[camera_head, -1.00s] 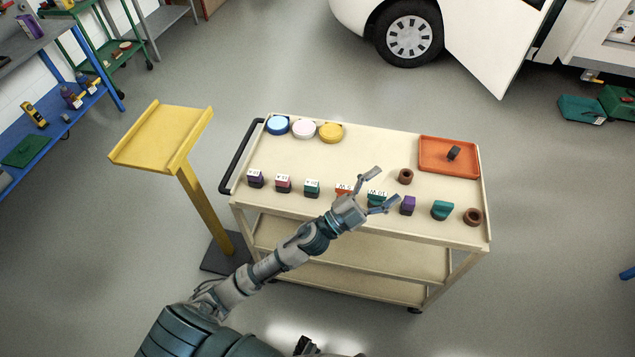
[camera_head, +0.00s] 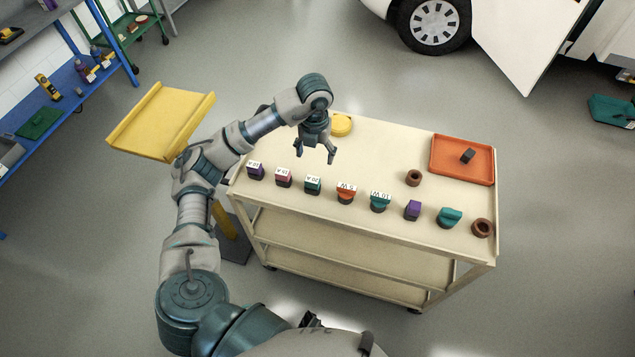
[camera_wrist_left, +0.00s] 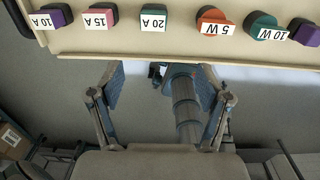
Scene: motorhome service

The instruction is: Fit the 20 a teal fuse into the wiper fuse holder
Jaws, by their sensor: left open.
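The teal fuse labelled 20 A (camera_head: 313,187) stands on the cream cart's top, in a row along its front edge. In the left wrist view the 20 A fuse (camera_wrist_left: 153,19) is at the top, beyond the fingers. My left gripper (camera_head: 316,155) points down above the cart top, just behind the 20 A fuse. It is open and empty, and both fingers also show in the left wrist view (camera_wrist_left: 160,88). My right gripper is not in view. I cannot identify the wiper fuse holder in these frames.
Beside it stand the purple 10 A (camera_head: 255,172), pink 15 A (camera_head: 283,180), orange 5 W (camera_head: 346,196) and teal 10 W (camera_head: 380,204) pieces. An orange tray (camera_head: 440,167) holds a dark block (camera_head: 467,156). A yellow stand (camera_head: 160,118) is left of the cart.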

